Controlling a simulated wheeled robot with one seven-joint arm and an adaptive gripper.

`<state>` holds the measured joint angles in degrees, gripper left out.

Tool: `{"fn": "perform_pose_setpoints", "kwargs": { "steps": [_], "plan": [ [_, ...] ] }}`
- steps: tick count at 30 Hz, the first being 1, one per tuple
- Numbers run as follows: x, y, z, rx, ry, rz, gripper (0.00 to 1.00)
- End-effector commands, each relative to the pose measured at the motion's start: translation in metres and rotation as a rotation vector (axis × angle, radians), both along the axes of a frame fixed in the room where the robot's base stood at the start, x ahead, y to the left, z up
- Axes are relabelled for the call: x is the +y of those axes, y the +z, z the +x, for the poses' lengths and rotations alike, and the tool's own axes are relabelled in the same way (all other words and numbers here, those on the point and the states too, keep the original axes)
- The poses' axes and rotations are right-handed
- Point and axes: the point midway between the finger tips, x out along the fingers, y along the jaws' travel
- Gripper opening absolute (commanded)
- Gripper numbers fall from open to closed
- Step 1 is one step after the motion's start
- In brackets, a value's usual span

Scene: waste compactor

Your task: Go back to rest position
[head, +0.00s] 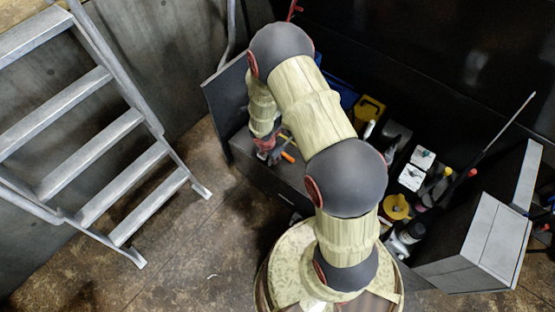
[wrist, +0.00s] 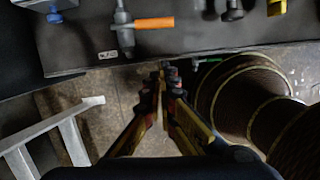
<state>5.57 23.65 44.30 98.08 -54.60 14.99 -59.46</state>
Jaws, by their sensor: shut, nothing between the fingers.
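My gripper (head: 267,154) is small and partly hidden below my bent arm in the head view, near the left end of the dark workbench. In the wrist view my gripper (wrist: 163,74) points toward the bench's front edge, with its fingers together and nothing between them. The floor shows below it. No rest position is marked in either view.
A dark workbench (wrist: 210,42) holds an orange-handled tool (wrist: 153,23) and a blue item (wrist: 54,14). A yellow container (head: 369,108) and white boxes (head: 411,178) stand farther right. A metal ladder (head: 95,145) stands at left. Floor (head: 190,250) between is clear.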

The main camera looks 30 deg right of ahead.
Motion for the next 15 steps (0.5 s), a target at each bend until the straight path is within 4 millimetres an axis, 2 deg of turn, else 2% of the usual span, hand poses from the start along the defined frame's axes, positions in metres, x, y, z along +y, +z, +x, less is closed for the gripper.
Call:
{"fn": "perform_pose_setpoints", "kwargs": {
  "steps": [1,4,15],
  "plan": [
    [0.001,0.008,-0.001,0.0,0.002,0.0,0.0],
    [0.003,0.015,-0.001,0.0,0.002,0.0,0.0],
    [0.004,0.018,-0.002,0.0,-0.007,0.001,0.0]
  ]
}}
